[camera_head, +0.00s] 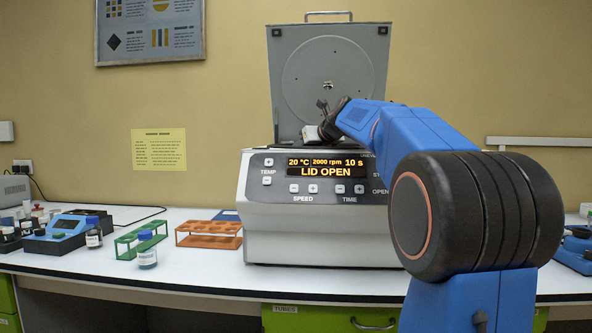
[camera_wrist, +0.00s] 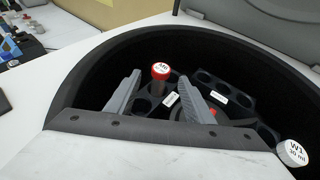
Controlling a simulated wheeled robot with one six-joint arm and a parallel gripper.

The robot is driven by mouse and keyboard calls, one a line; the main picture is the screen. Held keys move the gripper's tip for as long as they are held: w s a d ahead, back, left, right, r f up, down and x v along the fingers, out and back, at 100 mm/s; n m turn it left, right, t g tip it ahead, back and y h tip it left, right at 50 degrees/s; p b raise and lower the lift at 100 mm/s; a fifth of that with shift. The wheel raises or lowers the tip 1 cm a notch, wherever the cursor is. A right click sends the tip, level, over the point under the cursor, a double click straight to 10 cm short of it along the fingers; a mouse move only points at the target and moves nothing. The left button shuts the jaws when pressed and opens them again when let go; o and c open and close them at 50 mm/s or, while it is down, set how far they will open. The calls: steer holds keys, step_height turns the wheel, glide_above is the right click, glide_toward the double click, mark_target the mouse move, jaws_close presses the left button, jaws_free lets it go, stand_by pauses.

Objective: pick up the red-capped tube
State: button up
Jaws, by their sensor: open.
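The red-capped tube (camera_wrist: 160,72) stands in a rotor holder inside the open centrifuge, seen in the wrist view. Its round cap has a white label on top with small writing. My gripper (camera_wrist: 156,88) is open, with one grey finger on each side of the tube in the picture. The fingers look apart from the tube, and I cannot tell how far above or in front of it they are. In the head view the centrifuge (camera_head: 322,226) has its lid (camera_head: 330,85) raised, and its display reads LID OPEN. My arm reaches over its top, and the tube is hidden there.
A white-capped tube marked W1 (camera_wrist: 293,153) sits at the right of the bowl. Black rotor holders (camera_wrist: 224,86) with empty holes lie around the hub. The bowl's dark rim surrounds my fingers. An orange rack (camera_head: 209,235), a green rack (camera_head: 128,243) and blue-capped bottles (camera_head: 147,250) stand on the bench at left.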

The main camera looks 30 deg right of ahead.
steer(key=shift+x, duration=3)
steer(key=c, duration=1.1)
